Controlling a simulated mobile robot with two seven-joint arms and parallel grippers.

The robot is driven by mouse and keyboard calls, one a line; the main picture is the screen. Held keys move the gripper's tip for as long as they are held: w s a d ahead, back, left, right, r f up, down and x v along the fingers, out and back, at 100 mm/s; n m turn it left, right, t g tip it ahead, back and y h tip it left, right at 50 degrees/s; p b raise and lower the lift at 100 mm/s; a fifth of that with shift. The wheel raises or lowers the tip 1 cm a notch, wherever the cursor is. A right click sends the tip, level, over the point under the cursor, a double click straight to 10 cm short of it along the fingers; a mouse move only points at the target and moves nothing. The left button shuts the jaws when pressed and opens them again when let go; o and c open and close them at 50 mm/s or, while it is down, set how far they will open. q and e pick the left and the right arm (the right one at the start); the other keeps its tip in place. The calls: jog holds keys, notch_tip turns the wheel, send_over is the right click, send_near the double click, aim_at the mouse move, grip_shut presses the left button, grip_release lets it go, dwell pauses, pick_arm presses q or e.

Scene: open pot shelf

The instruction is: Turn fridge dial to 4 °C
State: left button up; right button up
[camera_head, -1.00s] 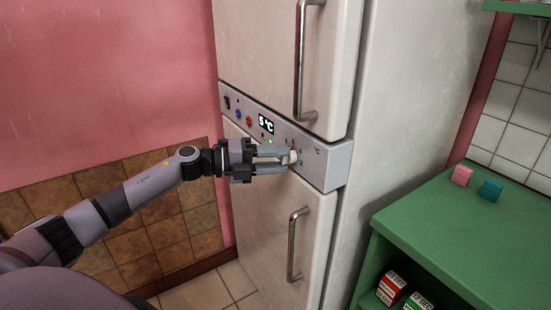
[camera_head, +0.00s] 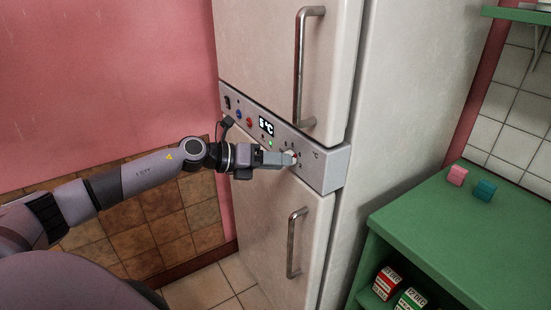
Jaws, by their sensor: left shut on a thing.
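The fridge (camera_head: 262,190) stands in the middle with its grey control panel (camera_head: 322,166) between the two doors. The dial (camera_head: 295,158) is a small pale knob on the panel, with small marks around it and a "°C" label to its right. My left gripper (camera_head: 288,159) is shut on the dial from the left, with its fingers hiding much of it. My right gripper is not in view.
Door handles rise above (camera_head: 308,70) and below (camera_head: 297,242) the panel. Small coloured buttons (camera_head: 244,117) sit left of the display. A green shelf unit (camera_head: 440,225) at right holds a pink block (camera_head: 457,176), a teal block (camera_head: 484,190) and small boxes below.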

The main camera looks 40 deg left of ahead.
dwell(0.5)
pick_arm(q)
jog(key=o, duration=1)
jog(key=shift+o, duration=0.2)
jog(key=b+v, duration=0.2)
jog(key=v, duration=0.5)
jog(key=shift+b, duration=0.3)
jog(key=shift+s, duration=0.1)
